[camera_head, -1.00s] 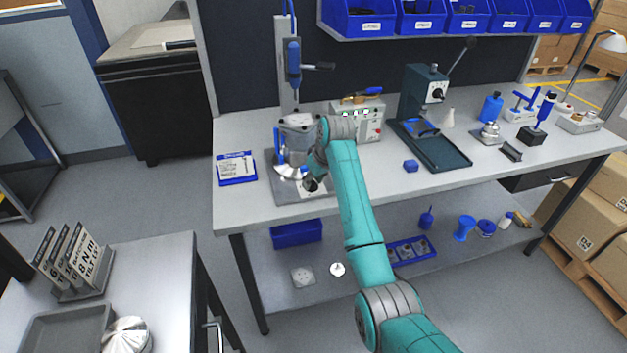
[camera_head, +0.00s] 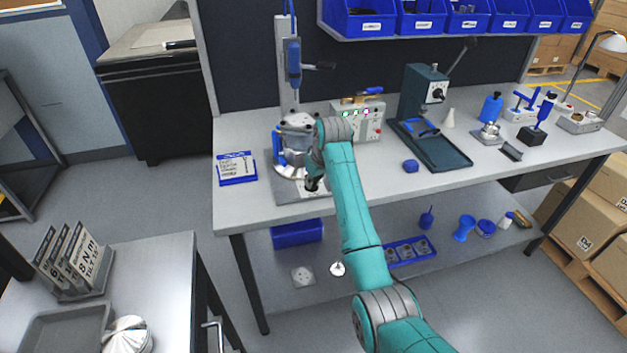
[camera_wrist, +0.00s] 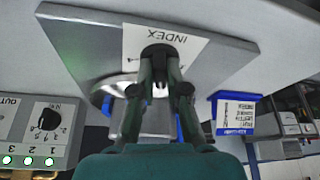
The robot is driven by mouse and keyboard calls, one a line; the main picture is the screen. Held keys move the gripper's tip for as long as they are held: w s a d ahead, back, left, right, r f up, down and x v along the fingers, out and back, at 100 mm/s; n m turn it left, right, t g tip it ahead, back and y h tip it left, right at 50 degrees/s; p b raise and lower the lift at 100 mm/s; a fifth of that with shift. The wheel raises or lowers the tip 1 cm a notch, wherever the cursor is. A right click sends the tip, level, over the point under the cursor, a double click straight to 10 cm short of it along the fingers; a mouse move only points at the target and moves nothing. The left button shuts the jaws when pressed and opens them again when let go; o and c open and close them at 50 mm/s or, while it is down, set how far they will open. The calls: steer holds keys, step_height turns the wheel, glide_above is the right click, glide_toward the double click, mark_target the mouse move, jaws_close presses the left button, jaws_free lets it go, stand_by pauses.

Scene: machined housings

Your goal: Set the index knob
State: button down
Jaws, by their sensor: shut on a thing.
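The index knob (camera_wrist: 157,50) is a dark round knob on a white plate marked INDEX (camera_wrist: 188,44), seen upside down in the wrist view. My gripper (camera_wrist: 158,78) has its two fingers closed on the knob, hiding most of it and part of the scale. In the head view my gripper (camera_head: 313,184) is low over the front of the grey base plate (camera_head: 292,196). A silver machined housing with a round flange (camera_head: 288,171) stands on that plate, partly behind my arm. The knob's pointer setting cannot be read.
A control box (camera_head: 368,122) with lit green lamps and a dial stands behind right; it also shows in the wrist view (camera_wrist: 40,130). A blue-framed card (camera_head: 236,168) lies left of the plate. A blue-handled column tool (camera_head: 292,62) rises behind. Bench between plate and green press (camera_head: 440,150) is mostly clear.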

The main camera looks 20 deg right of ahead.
steer(key=m, duration=0.1)
steer(key=m+h, duration=0.1)
steer(key=m, duration=0.2)
steer(key=shift+a+h, duration=0.25)
steer(key=shift+h, duration=0.05)
steer(key=m+h, duration=0.1)
steer(key=m, duration=0.3)
steer(key=shift+a, duration=0.15)
steer(key=m+h, duration=0.1)
steer(key=m, duration=0.1)
steer(key=m+g, duration=0.1)
steer(key=m, duration=0.1)
steer(key=shift+w+a+h, duration=0.15)
steer(key=shift+h, duration=0.25)
steer(key=shift+w+m+g+h, duration=0.15)
steer(key=shift+m+g, duration=0.25)
steer(key=shift+m, duration=0.7)
steer(key=shift+s+m+g+h, duration=0.1)
steer(key=shift+m+g+h, duration=0.25)
steer(key=shift+m, duration=0.75)
steer(key=shift+w+a, duration=0.1)
steer(key=c, duration=1.2)
jaws_free()
